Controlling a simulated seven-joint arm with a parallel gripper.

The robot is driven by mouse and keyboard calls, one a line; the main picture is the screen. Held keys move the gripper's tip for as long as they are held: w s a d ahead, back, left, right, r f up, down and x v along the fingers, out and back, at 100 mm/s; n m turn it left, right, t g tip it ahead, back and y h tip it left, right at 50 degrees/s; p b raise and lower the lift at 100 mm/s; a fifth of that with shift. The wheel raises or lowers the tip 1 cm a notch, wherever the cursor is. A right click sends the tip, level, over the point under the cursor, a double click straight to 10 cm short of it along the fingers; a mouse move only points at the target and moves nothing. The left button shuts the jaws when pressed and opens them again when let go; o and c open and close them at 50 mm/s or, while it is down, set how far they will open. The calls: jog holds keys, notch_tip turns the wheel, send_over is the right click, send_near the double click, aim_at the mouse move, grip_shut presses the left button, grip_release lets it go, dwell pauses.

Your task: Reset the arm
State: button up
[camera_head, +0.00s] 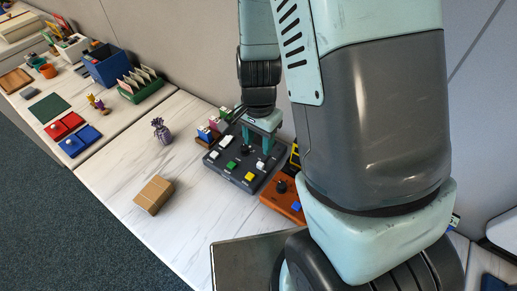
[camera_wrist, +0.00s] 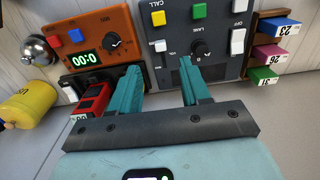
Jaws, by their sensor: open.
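My gripper (camera_wrist: 163,88) has its two teal fingers apart with nothing between them. In the wrist view the fingers point at the lower edge of a dark grey control panel (camera_wrist: 217,55) with a black knob, white switches and coloured buttons. In the head view my gripper (camera_head: 260,142) is over the back part of the same panel (camera_head: 215,168). I cannot tell whether the fingertips touch it. My arm covers much of the right side of the head view.
An orange timer box (camera_wrist: 98,38) stands beside the panel, with a red block (camera_wrist: 92,99) near it. Small numbered blocks (camera_wrist: 272,50) are on the panel's other side. The wall is close behind.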

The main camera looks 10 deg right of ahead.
jog(key=shift+r, duration=0.4)
jog(key=s+r+n+t, duration=0.3)
jog(key=r+n, duration=0.2)
jog(key=r, duration=1.4)
jog(key=s+d+r+n+t, duration=0.2)
jog(key=s+d+r+n, duration=0.1)
jog(key=s+r, duration=0.7)
jog(key=shift+s+d+n+t, duration=0.25)
jog(key=shift+s+n, duration=0.2)
jog(key=shift+n, duration=0.25)
jog(key=shift+r, duration=0.1)
